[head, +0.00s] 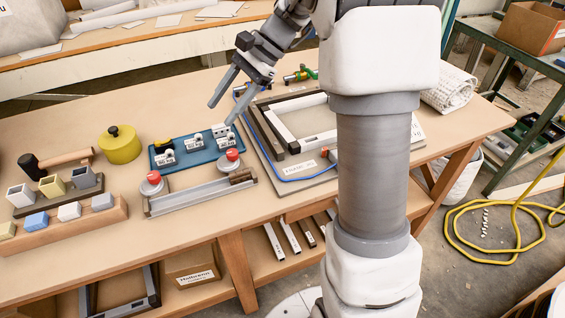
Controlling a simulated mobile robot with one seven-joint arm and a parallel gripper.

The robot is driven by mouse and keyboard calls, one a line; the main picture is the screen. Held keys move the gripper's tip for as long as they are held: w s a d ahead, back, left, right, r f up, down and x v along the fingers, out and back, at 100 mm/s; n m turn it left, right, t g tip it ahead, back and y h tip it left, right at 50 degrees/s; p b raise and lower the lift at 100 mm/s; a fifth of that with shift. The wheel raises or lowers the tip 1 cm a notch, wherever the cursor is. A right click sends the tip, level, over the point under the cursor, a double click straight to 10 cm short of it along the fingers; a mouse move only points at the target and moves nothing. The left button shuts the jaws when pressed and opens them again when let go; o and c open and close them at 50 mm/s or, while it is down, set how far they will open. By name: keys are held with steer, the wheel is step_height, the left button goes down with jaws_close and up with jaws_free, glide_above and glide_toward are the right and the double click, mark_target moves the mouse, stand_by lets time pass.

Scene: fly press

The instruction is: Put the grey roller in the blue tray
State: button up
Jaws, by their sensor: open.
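The blue tray (212,156) lies flat on the workbench and holds several small white and metallic parts with labels, plus a black and yellow piece. My gripper (221,113) is open, above the tray's back right side, with its fingers pointing down and to the left and nothing between them. I cannot clearly pick out the grey roller. A small brownish-grey piece (241,176) lies at the right end of a metal channel (195,196) in front of the tray, but I cannot tell whether it is the roller.
Two red buttons (154,177) (232,155) stand by the channel. A yellow round pot (120,145), a mallet (55,161) and a wooden block rack (65,223) are to the left. A framed board (290,172) with a blue cord lies right.

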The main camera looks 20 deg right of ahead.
steer(key=s+d+r+n+t+h, duration=0.1)
steer(key=s+n+t+h, duration=0.2)
steer(key=s+n, duration=0.3)
steer(key=s+d+r+n+t+h, duration=0.1)
steer(key=s+n+h, duration=0.4)
steer(key=s, duration=1.2)
steer(key=shift+d+r+n+t, duration=0.3)
steer(key=shift+d+n+t, duration=0.3)
steer(key=shift+t, duration=0.3)
step_height(320, 180, up, 19)
steer(key=p, duration=1.9)
